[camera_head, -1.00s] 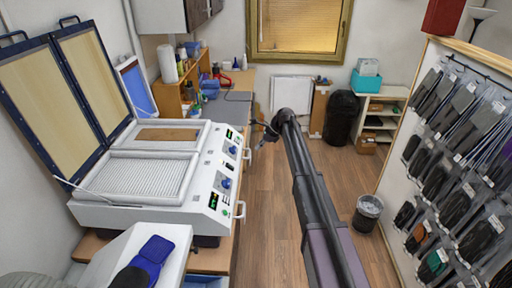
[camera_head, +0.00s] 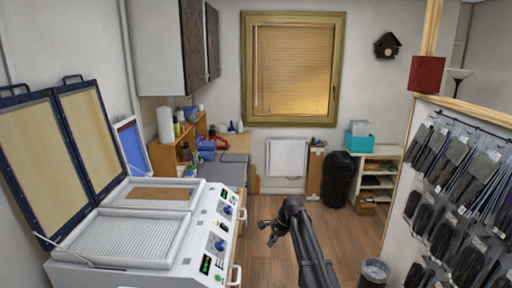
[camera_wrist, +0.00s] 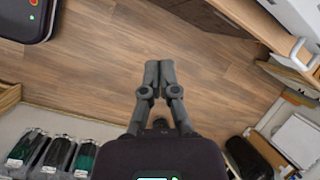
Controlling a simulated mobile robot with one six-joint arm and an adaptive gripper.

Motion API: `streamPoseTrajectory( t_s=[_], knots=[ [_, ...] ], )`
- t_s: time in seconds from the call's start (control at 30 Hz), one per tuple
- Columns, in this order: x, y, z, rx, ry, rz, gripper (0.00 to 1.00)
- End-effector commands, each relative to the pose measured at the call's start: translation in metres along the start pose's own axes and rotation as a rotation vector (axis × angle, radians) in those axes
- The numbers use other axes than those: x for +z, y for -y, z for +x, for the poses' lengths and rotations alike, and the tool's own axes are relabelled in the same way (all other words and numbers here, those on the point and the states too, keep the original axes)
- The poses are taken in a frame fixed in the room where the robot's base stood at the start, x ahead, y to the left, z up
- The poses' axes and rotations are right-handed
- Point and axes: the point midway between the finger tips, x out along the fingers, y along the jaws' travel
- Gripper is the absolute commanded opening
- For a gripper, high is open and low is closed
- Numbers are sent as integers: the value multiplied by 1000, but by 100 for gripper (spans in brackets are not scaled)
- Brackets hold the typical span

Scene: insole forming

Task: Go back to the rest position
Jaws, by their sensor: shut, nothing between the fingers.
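My gripper (camera_wrist: 159,75) shows in the wrist view with its two grey fingers together and nothing between them, above the bare wooden floor. In the head view my gripper (camera_head: 266,231) is at the end of my dark arm, which rises from the bottom edge right of the forming machine. The gripper is apart from the machine and touches nothing that I can see.
The white forming machine (camera_head: 148,247) with raised lids stands at the left. A panel of hanging insoles (camera_head: 455,180) stands at the right, with a bin (camera_head: 373,272) beside it. A black bin (camera_head: 338,178) and shelf (camera_head: 378,186) are at the back. Open floor (camera_head: 345,222) lies between.

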Motion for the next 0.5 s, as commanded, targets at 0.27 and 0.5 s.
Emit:
streamPoseTrajectory(
  t_s=[0.27, 0.5],
  knots=[
    [-3, -131, 39, 101, -115, -383, 0],
    [-3, -231, 63, 226, -180, -712, 0]
  ],
)
